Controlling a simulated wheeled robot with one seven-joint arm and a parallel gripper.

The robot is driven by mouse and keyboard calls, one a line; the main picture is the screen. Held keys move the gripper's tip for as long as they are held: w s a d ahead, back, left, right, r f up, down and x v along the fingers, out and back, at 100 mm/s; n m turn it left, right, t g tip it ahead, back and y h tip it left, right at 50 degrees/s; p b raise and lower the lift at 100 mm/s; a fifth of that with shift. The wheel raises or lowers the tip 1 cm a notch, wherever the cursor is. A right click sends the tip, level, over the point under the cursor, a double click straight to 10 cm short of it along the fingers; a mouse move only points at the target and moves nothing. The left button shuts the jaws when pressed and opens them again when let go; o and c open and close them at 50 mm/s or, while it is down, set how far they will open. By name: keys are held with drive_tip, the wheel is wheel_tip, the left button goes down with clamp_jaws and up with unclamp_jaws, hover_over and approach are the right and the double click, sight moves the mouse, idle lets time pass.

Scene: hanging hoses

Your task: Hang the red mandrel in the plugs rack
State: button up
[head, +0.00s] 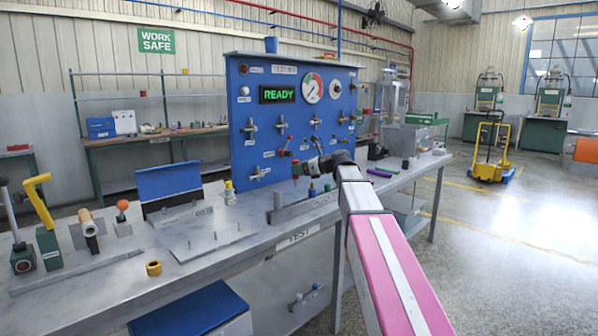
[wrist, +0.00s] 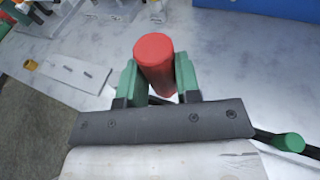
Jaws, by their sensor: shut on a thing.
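My gripper (wrist: 157,72) is shut on the red mandrel (wrist: 154,50), a plain red cylinder between the two green fingers in the wrist view. Its round end faces the camera, and its far end is hidden. In the head view my gripper (head: 308,168) is over the bench in front of the blue panel, close to the plugs rack (head: 300,208). The rack is a low grey bar with a label on its front. A grey plug (head: 277,201) stands at its left end. A green cylinder (wrist: 290,142) shows beside my gripper at lower right in the wrist view.
The blue test panel (head: 250,125) rises behind the rack. A plate with upright pins (head: 212,243) and a yellow ring (head: 153,268) lie to the left on the bench. Purple and green cylinders (head: 379,172) lie to the right. Bare bench top shows around the plate.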

drive_tip(key=shift+f, duration=2.85)
drive_tip(key=shift+f, duration=2.1)
drive_tip(key=o, duration=1.1)
drive_tip(key=v, duration=1.1)
